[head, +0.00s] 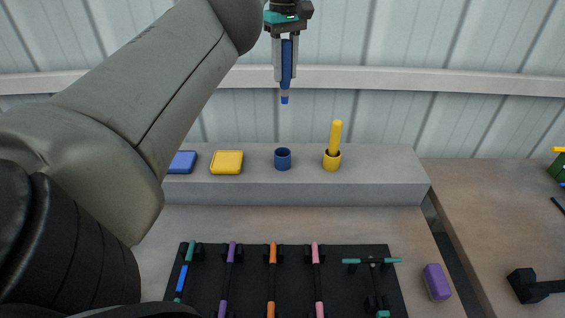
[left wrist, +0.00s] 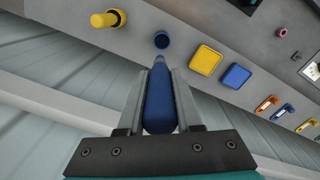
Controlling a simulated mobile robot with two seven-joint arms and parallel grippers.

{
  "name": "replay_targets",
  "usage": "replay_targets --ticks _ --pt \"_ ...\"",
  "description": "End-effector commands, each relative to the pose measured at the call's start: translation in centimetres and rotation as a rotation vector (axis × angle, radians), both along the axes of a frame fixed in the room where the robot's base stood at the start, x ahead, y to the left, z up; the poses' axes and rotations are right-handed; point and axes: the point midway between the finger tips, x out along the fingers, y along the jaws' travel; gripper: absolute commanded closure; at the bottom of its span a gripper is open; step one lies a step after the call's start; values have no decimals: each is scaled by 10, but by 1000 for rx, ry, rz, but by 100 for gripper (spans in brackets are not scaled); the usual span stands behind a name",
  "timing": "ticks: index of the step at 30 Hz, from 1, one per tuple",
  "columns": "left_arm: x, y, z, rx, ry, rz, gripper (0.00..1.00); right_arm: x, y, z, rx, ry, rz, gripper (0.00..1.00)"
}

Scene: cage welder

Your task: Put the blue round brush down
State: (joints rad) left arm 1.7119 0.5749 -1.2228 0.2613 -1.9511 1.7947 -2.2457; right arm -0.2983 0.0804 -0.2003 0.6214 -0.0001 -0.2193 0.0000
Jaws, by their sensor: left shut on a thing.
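My left gripper (head: 285,72) is shut on the blue round brush (head: 286,62). The brush hangs upright, its narrower tip pointing down, in the air above the back ledge. In the left wrist view the brush (left wrist: 159,100) lies between the two fingers (left wrist: 158,90). A blue round cup (head: 283,160) stands open and empty-looking on the ledge, below the brush tip and apart from it. The cup (left wrist: 161,41) also shows just beyond the tip in the left wrist view. My right gripper is not in view.
On the grey ledge (head: 300,193), a yellow cup (head: 332,162) holds a yellow brush (head: 336,136), right of the blue cup. A yellow square dish (head: 227,162) and a blue one (head: 182,162) stand left. A black tool mat (head: 250,285) and purple block (head: 437,282) lie in front.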

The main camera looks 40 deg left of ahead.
Motion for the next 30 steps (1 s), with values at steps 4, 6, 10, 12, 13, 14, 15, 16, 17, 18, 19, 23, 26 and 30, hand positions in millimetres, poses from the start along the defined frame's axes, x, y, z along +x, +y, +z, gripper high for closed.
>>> replay_targets --ticks 4,6,10,12,13,14,15,16,17,18,19,23,26,30 --pt "-3 5 1 -1 0 21 100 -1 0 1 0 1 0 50" --pt "-4 5 -4 -1 1 25 100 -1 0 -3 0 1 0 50" --pt "-4 5 -26 -1 3 26 100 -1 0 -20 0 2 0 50" --pt "-4 6 -43 -1 5 26 100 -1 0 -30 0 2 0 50" --pt "-5 6 -52 0 5 26 100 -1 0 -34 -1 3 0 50" --pt "-5 6 -60 -1 5 25 100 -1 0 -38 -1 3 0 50" --pt "-5 5 -71 -1 5 25 100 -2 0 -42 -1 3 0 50" --pt "-4 5 -78 -1 5 26 100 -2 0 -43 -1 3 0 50" --pt "-5 6 -86 0 5 26 100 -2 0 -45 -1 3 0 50" --pt "-5 6 -96 -1 6 26 100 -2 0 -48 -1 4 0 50" --pt "-4 5 -103 -1 5 25 100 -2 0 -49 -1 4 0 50" --pt "-4 5 -132 -2 4 27 100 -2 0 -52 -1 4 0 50" --pt "-4 5 -147 -2 2 27 100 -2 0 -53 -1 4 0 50" --pt "-4 5 -155 -2 1 27 100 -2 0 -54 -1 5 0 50"
